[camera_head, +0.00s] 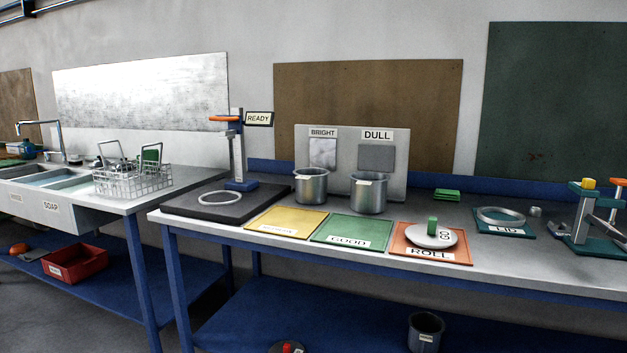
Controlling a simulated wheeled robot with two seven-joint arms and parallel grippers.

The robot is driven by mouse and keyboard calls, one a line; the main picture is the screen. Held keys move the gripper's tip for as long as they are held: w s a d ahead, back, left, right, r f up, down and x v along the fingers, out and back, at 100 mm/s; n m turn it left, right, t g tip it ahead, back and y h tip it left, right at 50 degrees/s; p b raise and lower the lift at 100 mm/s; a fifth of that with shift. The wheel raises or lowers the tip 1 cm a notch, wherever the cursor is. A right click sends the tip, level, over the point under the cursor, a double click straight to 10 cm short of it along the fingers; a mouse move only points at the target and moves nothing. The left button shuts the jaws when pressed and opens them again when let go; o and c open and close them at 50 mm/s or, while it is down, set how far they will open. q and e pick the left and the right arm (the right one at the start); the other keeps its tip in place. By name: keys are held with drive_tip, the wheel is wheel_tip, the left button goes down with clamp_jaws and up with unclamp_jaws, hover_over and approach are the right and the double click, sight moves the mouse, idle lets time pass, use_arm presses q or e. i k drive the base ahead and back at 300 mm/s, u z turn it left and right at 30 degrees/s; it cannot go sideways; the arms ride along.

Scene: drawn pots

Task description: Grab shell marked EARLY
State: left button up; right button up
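Two metal shells, shaped like open pots, stand upright on the grey table in front of the BRIGHT/DULL board. The left shell (314,190) is behind the yellow mat, and the right shell (369,199) is behind the green GOOD mat. Each bears a small pale tag near its rim, too small to read, so I cannot tell which is marked EARLY. A darker pot (425,334) with a small tag stands on the blue lower shelf; its tag is also unreadable. Neither of my grippers is in view.
Yellow (289,218), green GOOD (352,226) and orange ROLL (400,249) mats line the front; a grey lid lies on ROLL. A stand with a READY sign (259,118) rises at left, a clamp tool (588,225) at right. A wire basket (132,183) sits by the sink.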

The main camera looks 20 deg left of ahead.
sight(368, 189)
drive_tip(key=u, duration=0.75)
drive_tip(key=i, duration=0.75)
drive_tip(key=u, duration=0.65)
drive_tip(key=i, duration=1)
drive_tip(key=z, duration=0.9)
drive_tip(key=i, duration=0.45)
drive_tip(key=z, duration=0.6)
